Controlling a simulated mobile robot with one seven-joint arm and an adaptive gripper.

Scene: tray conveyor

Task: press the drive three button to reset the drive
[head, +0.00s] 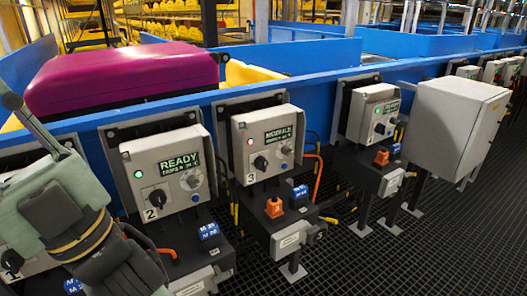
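The drive three control box (240,122) is a light grey box marked 3, mounted on the blue conveyor side in the middle of the head view. It has a lit red lamp (250,142), a green-text display (279,134) whose first line looks like "MODULE", a black knob (260,163) and a small blue button (286,149). My gripper (125,268) is the dark end of my arm at the lower left, apart from this box and well to its left. Its fingertips are not clear, so I cannot tell whether it is open.
The drive two box (140,150) shows READY and a green lamp, between my arm and drive three. Another control box (371,101) and a large grey cabinet (460,110) stand right. A magenta suitcase (130,75) lies on the conveyor. Dark grating floor (380,265) is open at lower right.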

